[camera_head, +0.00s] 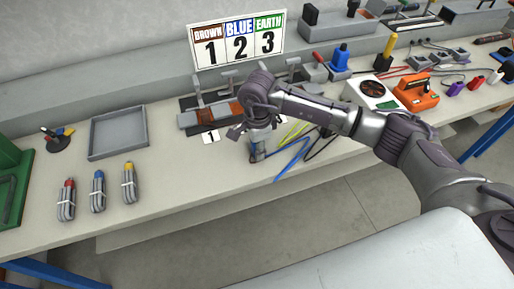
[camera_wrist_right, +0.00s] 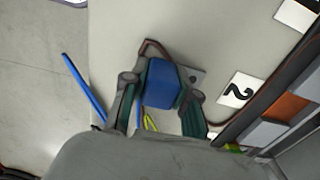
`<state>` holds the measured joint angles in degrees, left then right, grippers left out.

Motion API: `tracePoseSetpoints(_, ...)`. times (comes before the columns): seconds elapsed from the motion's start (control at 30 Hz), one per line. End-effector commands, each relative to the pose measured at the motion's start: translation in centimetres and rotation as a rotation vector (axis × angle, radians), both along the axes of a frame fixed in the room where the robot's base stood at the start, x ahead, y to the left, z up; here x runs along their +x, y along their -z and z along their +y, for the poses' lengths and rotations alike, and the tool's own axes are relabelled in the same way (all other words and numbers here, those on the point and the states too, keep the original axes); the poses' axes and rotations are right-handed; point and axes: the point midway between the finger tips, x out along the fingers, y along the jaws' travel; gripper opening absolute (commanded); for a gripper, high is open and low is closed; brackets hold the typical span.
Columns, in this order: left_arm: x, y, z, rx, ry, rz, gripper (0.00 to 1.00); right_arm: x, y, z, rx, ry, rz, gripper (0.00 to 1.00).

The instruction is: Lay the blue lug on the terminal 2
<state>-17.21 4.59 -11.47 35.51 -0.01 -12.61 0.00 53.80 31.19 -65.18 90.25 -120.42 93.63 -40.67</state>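The blue lug (camera_wrist_right: 162,84) sits between the two fingers of my right gripper (camera_wrist_right: 160,105) in the right wrist view, with both fingers against its sides. Its grey metal tongue with a hole (camera_wrist_right: 196,77) points towards the white label 2 (camera_wrist_right: 238,90). In the head view my right gripper (camera_head: 257,153) points down near the front of the bench, and the lug is mostly hidden by it. The blue cable (camera_head: 292,156) lies to its right. Terminal 2 is largely hidden behind my right arm in the head view. My left gripper is out of view.
The terminal block (camera_head: 189,119) with label 1 (camera_head: 210,137) stands just behind my gripper. A sign (camera_head: 236,43) lists brown 1, blue 2, earth 3. A grey tray (camera_head: 118,113) and several bundled cables (camera_head: 98,191) lie left. Yellow and black cables lie close to the right.

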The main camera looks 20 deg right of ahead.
Motion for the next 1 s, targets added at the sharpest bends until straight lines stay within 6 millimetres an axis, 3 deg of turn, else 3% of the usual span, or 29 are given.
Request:
tracePoseSetpoints(0.03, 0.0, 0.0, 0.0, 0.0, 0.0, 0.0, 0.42, 0.0, 0.0, 0.0, 0.0, 0.0, 0.0, 0.12)
tracePoseSetpoints(0.1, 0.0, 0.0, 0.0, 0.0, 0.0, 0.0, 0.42, 0.0, 0.0, 0.0, 0.0, 0.0, 0.0, 0.02)
tracePoseSetpoints(0.47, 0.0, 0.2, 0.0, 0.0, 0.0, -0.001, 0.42, 0.0, -0.6, 0.0, 0.001, -0.001, -0.001, 0.02)
tracePoseSetpoints(0.7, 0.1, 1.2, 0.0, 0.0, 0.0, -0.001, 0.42, 0.2, -4.1, 0.0, 0.0, -0.001, -0.006, 0.02)
tracePoseSetpoints(1.0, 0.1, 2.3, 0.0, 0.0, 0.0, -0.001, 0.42, -5.6, -8.0, -4.1, -0.002, 0.0, -0.003, 0.02)
